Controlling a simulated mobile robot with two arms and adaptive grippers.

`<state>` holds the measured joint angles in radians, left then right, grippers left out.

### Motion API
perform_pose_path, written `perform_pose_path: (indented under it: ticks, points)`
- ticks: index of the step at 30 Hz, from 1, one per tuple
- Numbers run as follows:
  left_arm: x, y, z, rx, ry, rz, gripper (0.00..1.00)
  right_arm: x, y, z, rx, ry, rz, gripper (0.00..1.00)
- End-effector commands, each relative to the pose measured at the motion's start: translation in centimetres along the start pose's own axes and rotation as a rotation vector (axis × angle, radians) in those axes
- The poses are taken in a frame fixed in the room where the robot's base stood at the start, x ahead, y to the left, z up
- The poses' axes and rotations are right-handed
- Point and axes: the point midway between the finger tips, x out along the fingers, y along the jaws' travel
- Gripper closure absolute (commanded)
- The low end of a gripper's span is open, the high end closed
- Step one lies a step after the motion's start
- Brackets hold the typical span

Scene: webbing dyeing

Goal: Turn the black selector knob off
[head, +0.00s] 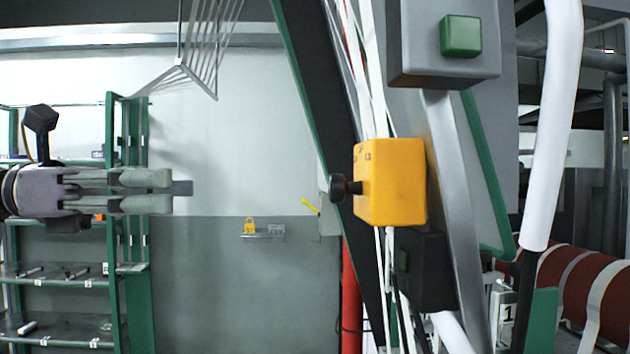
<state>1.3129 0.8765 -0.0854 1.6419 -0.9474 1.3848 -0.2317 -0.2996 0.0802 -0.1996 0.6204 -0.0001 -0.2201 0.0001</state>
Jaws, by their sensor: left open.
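The black selector knob (338,187) sticks out from the left face of a yellow box (393,182), which is mounted on the machine frame in the middle of the head view. Its pointer direction cannot be made out from this side. My left gripper (168,191) comes in from the left, at about the knob's height in the picture. Its two fingers point right toward the knob. It is open with a narrow gap, and in the picture it is well apart from the knob. My right gripper does not show.
A grey box with a green button (460,36) sits above the yellow box. White cords (373,80) run close behind the yellow box. A green shelf rack (136,270) stands at left. A yellow padlock (249,226) is at the far wall. Open space lies between gripper and knob.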

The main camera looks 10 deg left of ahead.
Motion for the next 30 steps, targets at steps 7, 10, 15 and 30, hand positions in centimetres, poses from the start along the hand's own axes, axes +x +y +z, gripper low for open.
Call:
perform_pose_path:
  ticks: [7, 10, 15, 30]
  points:
    - [2.5, -0.3, 0.2, 0.013, 0.015, 0.0, 0.52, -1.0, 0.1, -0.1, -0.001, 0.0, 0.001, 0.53]
    - [4.6, -0.3, 0.3, 0.013, 0.014, -0.001, 0.52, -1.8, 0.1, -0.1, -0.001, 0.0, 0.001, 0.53]
    - [8.4, -0.3, 0.3, 0.012, 0.012, -0.002, 0.52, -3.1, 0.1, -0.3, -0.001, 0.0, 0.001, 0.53]
    - [16.7, -0.2, 0.0, 0.009, 0.01, 0.001, 0.52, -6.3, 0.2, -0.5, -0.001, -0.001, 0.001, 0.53]
